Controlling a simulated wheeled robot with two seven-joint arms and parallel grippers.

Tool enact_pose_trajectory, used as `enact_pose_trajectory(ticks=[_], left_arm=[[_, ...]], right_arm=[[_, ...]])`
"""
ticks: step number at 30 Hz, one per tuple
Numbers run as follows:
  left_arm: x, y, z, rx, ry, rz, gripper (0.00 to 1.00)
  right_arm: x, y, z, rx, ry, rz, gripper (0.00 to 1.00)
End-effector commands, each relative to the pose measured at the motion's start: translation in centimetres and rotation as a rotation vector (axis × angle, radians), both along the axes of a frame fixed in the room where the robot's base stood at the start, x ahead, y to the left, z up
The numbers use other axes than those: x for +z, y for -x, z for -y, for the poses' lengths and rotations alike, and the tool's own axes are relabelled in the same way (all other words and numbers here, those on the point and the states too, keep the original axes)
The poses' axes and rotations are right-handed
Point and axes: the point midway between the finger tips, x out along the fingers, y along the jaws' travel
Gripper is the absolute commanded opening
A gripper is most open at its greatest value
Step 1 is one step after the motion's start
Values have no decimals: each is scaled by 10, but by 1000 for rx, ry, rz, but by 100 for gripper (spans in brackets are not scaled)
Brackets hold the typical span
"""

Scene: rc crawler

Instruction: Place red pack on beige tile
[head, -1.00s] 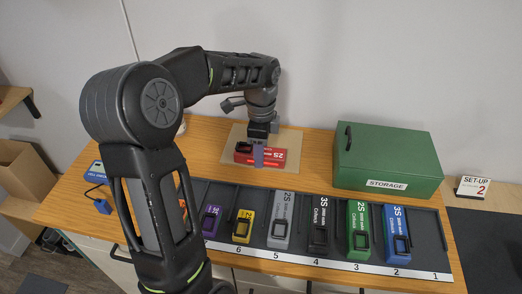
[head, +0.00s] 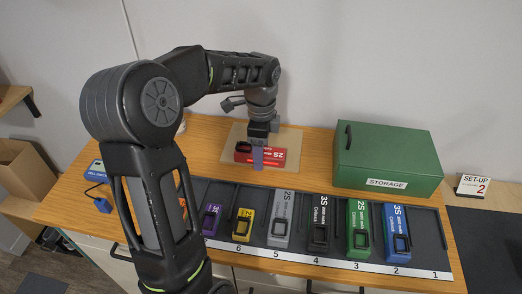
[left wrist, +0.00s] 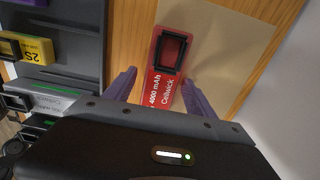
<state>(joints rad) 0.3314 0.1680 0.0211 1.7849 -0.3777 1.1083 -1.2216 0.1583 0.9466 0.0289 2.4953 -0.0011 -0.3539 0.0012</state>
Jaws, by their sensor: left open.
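The red pack (head: 278,155) lies flat on the beige tile (head: 291,141) at the back middle of the table in the head view. My left gripper (head: 258,164) is over the pack, pointing down. In the left wrist view its purple fingers are open, one on each side of the red pack (left wrist: 160,91), with gaps visible between fingers and pack. The pack's black-framed end lies on the beige tile (left wrist: 220,38), and its near end is hidden by the gripper body. My right gripper is not in view.
A dark rack (head: 330,211) with numbered slots holds several coloured packs in front of the tile. A green storage box (head: 388,158) stands to the right. A blue item (head: 97,172) lies at the table's left edge. Wood is bare between tile and box.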

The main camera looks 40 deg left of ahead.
Motion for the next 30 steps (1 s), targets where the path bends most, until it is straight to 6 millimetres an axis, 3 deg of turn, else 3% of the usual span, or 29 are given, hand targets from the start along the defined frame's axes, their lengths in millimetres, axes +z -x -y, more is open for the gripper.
enact_pose_trajectory(ticks=[8, 16, 18, 23, 30], left_arm=[[37, -1, 0, 0, -1, 6, 64], [93, -1, 0, 0, -1, 5, 64], [108, -1, 0, 0, 0, 2, 64], [121, 0, 0, 0, 0, 1, 64], [121, 0, 0, 0, 0, 1, 64]], right_arm=[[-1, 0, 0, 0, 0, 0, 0], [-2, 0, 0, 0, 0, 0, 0], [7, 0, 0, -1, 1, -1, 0], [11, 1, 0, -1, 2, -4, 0], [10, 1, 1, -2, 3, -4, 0]])
